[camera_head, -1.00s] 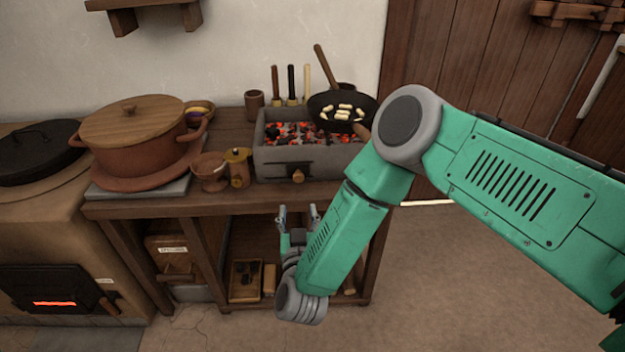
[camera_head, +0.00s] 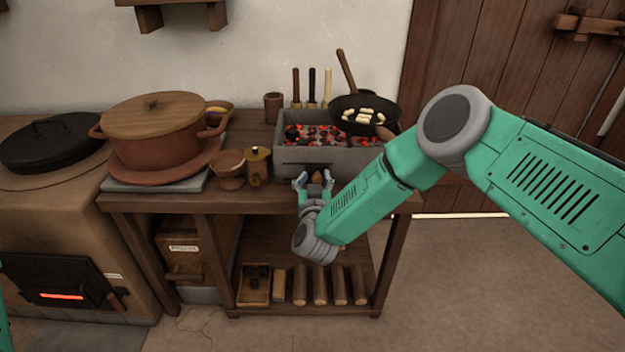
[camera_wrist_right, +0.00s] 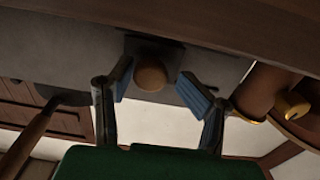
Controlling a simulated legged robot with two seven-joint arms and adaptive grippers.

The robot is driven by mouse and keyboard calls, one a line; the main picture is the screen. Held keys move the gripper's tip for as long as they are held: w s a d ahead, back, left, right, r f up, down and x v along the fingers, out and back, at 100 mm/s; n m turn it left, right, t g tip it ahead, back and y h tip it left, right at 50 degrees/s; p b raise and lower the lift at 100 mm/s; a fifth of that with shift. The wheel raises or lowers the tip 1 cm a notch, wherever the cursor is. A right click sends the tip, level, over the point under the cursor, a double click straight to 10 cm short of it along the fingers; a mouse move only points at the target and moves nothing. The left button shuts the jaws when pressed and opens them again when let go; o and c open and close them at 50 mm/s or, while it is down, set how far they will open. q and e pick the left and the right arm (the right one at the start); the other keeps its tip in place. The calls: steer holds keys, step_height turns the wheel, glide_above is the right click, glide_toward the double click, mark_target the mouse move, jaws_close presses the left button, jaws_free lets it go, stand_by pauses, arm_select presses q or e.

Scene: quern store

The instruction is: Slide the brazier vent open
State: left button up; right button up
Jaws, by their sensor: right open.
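The brazier (camera_head: 350,160) is a grey box of glowing coals on the wooden bench. Its vent has a round wooden knob (camera_head: 317,178) on the front face, seen between my right fingers. My right gripper (camera_head: 314,180) is open in front of that face, one finger on each side of the knob. In the right wrist view the knob (camera_wrist_right: 150,76) sits on a dark plate between the blue-padded fingers, with a gap on both sides. The fingers do not grip it. My left gripper is out of sight.
A black pan (camera_head: 365,112) sits over the brazier's right side. A lidded jar (camera_head: 258,166) and a brown bowl (camera_head: 230,168) stand close to its left. A big pot (camera_head: 155,135) stands farther left. Logs (camera_head: 320,285) lie on the lower shelf.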

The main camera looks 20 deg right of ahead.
mark_target(295, 170)
steer(key=shift+d+f, duration=0.1)
steer(key=shift+d, duration=0.3)
steer(key=shift+c, duration=0.3)
steer(key=shift+d+f, duration=0.15)
steer(key=shift+d, duration=0.35)
jaws_close()
steer(key=shift+a, duration=0.2)
steer(key=a, duration=0.2)
steer(key=w+a+b, duration=0.1)
steer(key=a, duration=0.2)
steer(key=shift+w+a, duration=0.1)
steer(key=shift+w, duration=0.1)
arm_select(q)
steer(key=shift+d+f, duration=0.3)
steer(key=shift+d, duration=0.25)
arm_select(e)
steer(key=shift+a, duration=0.2)
jaws_free()
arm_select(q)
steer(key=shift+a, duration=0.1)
arm_select(e)
steer(key=shift+o, duration=0.3)
steer(key=shift+a, duration=0.15)
